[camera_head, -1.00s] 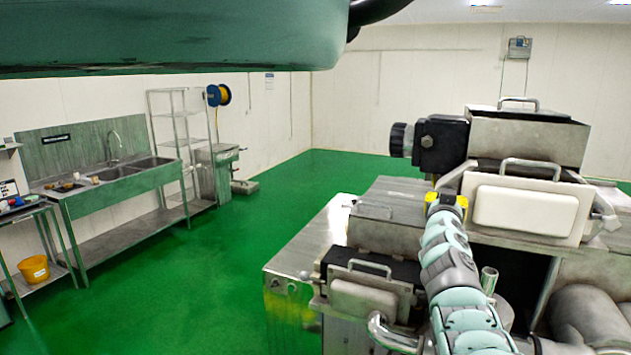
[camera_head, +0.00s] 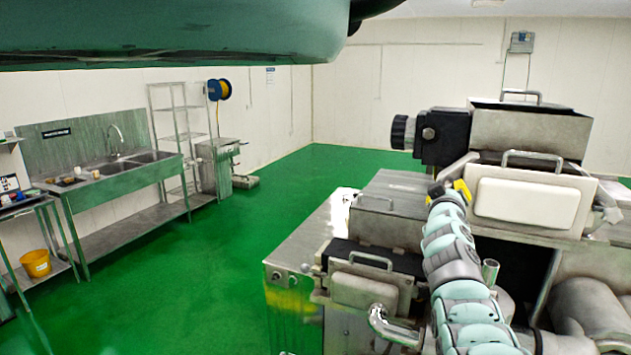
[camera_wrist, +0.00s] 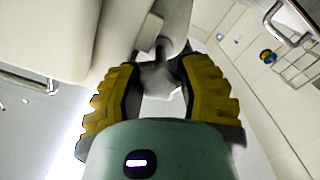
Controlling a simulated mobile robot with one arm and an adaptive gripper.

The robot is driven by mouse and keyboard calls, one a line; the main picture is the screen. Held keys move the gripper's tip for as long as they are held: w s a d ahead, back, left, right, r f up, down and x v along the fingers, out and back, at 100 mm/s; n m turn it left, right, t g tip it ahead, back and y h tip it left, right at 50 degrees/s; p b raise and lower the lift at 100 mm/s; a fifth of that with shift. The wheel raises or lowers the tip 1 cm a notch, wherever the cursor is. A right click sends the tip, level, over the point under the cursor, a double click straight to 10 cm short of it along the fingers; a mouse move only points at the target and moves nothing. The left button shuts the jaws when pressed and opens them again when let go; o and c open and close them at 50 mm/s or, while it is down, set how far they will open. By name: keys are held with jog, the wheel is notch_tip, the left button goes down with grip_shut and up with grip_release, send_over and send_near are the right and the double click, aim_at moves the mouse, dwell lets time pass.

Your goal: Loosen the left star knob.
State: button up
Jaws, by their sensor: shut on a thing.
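The left star knob (camera_wrist: 160,80) is pale grey and sits on a short shaft in the wrist view. My gripper (camera_wrist: 160,72) has its two yellow-padded fingers on either side of it and is shut on it. In the head view my gripper (camera_head: 449,190) is at the left side of the machine's white front block (camera_head: 526,203); there the left knob is hidden by the gripper. A similar star knob (camera_head: 609,213) shows at the right side of that block.
The encrusting machine's upper hopper (camera_head: 528,133) and black housing with a dial (camera_head: 443,137) stand above and behind my gripper. A lower unit with a handle (camera_head: 371,265) lies left of my arm. Green floor (camera_head: 220,265) is clear on the left, before a sink bench (camera_head: 120,180).

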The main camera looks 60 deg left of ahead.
jog(key=n, duration=0.4)
jog(key=shift+n, duration=0.3)
jog(key=n+p, duration=0.1)
jog(key=n, duration=0.3)
jog(key=shift+n, duration=0.4)
jog(key=o, duration=1.2)
jog(key=shift+r, duration=0.1)
jog(key=shift+s+d, duration=0.1)
jog(key=shift+v, duration=5.85)
